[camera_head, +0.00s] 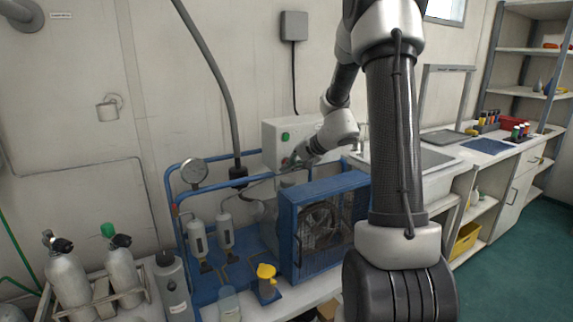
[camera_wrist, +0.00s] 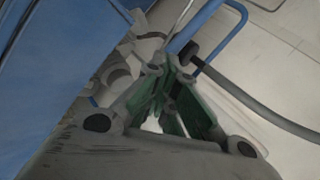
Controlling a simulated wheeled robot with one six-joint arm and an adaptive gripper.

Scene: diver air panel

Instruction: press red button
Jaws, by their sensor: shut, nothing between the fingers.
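A white control box (camera_head: 270,140) is on the wall side behind the blue compressor frame, with a green button (camera_head: 285,136) on its front. Just below the green button, a small reddish spot, seemingly the red button (camera_head: 284,161), shows at my fingertips and is mostly covered. My gripper (camera_head: 290,164) is shut and empty, close to the lower front of the box; I cannot tell whether it touches the button. In the wrist view, my gripper (camera_wrist: 166,78) shows its green-sided fingers together, and the red button is not visible.
The blue compressor frame (camera_head: 292,225) with its fan cage stands below my arm. A round gauge (camera_head: 194,171) on a blue rail is left of the box. A grey hose (camera_head: 222,85) runs down the wall. Cylinders (camera_head: 68,280) stand at the far left.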

